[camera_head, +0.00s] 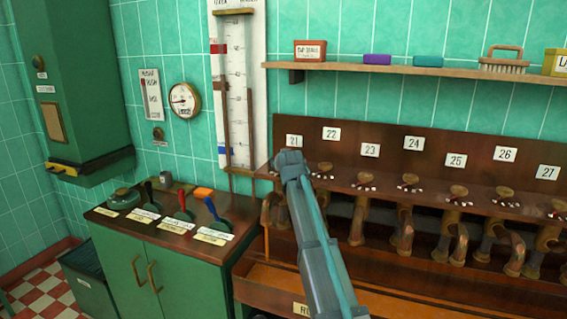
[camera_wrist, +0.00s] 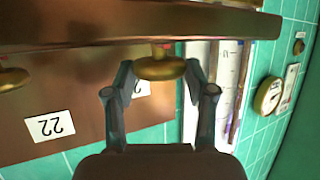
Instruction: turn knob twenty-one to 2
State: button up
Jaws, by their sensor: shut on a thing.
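Knob twenty-one (camera_wrist: 160,69) is a round brass knob at the top middle of the wrist view, under a brown wooden ledge. My gripper (camera_wrist: 160,74) has one finger on each side of it and is shut on it. In the head view, my gripper (camera_head: 289,160) is at the left end of the knob row, just under the label 21 (camera_head: 294,140), and hides the knob. A small red mark shows behind the knob in the wrist view. The number it is set to cannot be read.
Knob twenty-two (camera_head: 325,167) is close on the right, and more brass knobs with curved spouts follow along the wooden rack (camera_head: 400,146). A shelf (camera_head: 430,71) with small boxes and a brush is above. A tall gauge (camera_head: 238,90) and a green lever cabinet (camera_head: 165,270) are left.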

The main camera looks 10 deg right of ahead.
dwell(0.3)
jog(key=o, duration=1.2)
jog(key=shift+c, duration=0.2)
jog(key=v, duration=1.2)
